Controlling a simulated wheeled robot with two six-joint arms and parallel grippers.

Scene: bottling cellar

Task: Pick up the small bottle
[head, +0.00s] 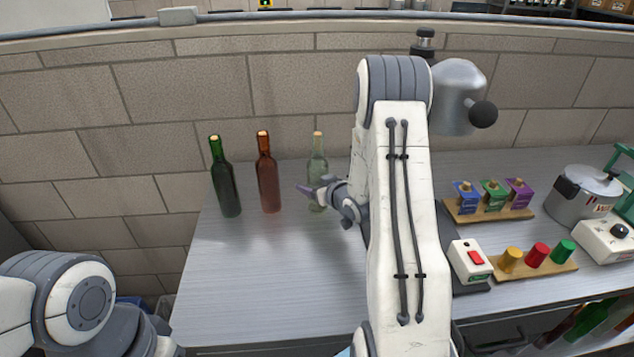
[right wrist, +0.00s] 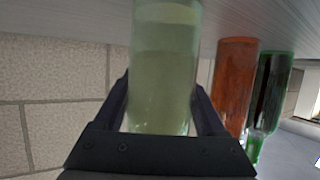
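A pale green see-through bottle (head: 318,165) stands upright on the metal counter, rightmost of three bottles in the head view. It looks about as tall as the other two. My right gripper (head: 317,190) is at its lower body, its fingers reaching around it. In the right wrist view the pale bottle (right wrist: 165,75) fills the space between the fingers of my right gripper (right wrist: 163,100). I cannot tell whether they press on it. The bottle's top is outside that view. My left arm shows at the lower left, but its gripper is not in view.
A brown bottle (head: 268,185) and a dark green bottle (head: 226,190) stand to the left. Small cartons on a wooden board (head: 490,213), coloured caps on another board (head: 540,270), a red-switch box (head: 470,262) and a steel pot (head: 585,195) stand right. A block wall is behind.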

